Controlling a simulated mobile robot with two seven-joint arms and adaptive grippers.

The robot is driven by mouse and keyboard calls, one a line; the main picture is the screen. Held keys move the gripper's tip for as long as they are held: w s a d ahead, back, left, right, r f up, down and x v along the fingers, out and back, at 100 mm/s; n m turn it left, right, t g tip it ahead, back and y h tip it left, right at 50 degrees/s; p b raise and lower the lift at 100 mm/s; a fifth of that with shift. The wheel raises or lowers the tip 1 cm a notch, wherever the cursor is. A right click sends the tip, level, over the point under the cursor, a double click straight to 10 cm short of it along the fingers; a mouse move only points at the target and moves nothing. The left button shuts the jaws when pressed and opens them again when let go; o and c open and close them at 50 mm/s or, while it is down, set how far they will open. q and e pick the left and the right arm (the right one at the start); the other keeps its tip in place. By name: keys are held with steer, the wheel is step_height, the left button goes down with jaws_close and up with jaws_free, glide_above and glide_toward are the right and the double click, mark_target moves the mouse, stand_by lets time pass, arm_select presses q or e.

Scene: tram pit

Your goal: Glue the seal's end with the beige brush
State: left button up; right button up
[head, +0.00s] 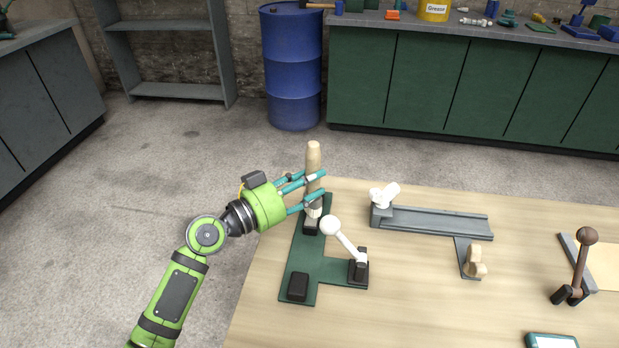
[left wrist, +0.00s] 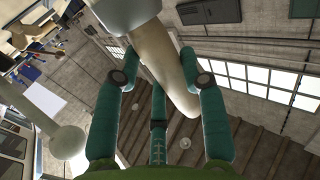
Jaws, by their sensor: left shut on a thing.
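The beige brush (head: 313,160) stands upright at the left end of the wooden table, its rounded handle pointing up. My left gripper (head: 316,186) comes from the left and is shut around the handle's lower part. The pale lower end of the brush is at a black holder on the green base (head: 300,262); I cannot tell if it still touches the holder. In the left wrist view, the beige handle (left wrist: 172,72) passes between my teal fingers (left wrist: 160,85). I cannot clearly make out the seal. My right gripper is not in view.
A white-knobbed lever (head: 331,226) stands on the green base, close right of the brush. A grey rail (head: 440,223) with a white part (head: 384,195) lies further right. A brown-knobbed lever (head: 586,237) is at the far right. The front middle of the table is clear.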

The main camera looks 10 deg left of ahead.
arm_select(q)
steer(key=s, duration=0.5)
steer(key=shift+s, duration=0.35)
stand_by(0.6)
steer(key=shift+w+f+b, duration=0.1)
steer(key=shift+w+b, duration=1.2)
steer(key=shift+w, duration=1.1)
steer(key=shift+w+b, duration=0.4)
steer(key=shift+w, duration=0.2)
steer(key=shift+w+b, duration=1.1)
steer(key=shift+w, duration=0.4)
